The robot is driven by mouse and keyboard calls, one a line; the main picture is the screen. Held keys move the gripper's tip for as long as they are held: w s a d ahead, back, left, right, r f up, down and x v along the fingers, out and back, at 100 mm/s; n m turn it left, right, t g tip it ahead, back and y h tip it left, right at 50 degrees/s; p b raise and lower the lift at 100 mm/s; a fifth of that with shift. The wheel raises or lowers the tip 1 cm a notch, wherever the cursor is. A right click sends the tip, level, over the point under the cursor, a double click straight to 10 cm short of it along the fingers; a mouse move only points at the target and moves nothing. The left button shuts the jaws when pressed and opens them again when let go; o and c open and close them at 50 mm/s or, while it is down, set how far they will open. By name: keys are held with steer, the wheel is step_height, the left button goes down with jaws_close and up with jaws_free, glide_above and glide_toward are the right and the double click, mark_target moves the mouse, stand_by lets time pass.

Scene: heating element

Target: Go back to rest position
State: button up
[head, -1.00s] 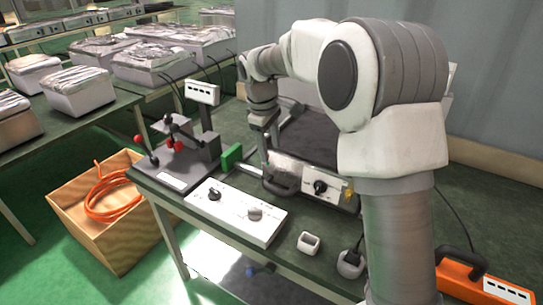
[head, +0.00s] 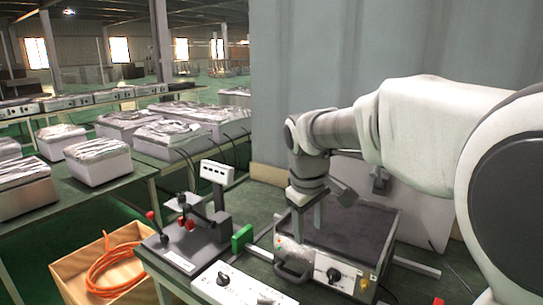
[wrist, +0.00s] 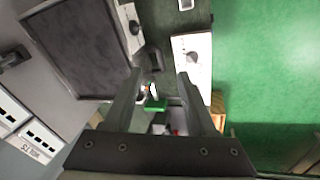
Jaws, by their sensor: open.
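My gripper (head: 307,220) is open and points downward in the head view, in front of or over the left part of the heating unit. In the wrist view its two fingers (wrist: 158,80) are spread apart with nothing held between them. The heating unit has a dark flat top (head: 350,222) and a light front panel (head: 318,268) with a black knob and a handle. The dark top also shows at the upper left of the wrist view (wrist: 82,45). My arm hides part of the unit.
A clamp fixture (head: 185,235) with red knobs and a green block (head: 242,238) stand left of the unit. A white control panel (head: 235,288) lies in front. A wooden crate (head: 75,270) holds an orange hose. A grey wall (head: 340,50) stands behind.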

steer(key=s+d+m+t, duration=0.1)
steer(key=s+d+m, duration=0.2)
steer(key=s, duration=0.8)
steer(key=s+d+m+t+y+p, duration=0.1)
steer(key=s+d+m, duration=0.2)
steer(key=s, duration=0.8)
steer(key=shift+s+r+m+t, duration=0.3)
steer(key=shift+r+m, duration=0.05)
steer(key=shift+m, duration=0.55)
steer(key=shift+d, duration=0.1)
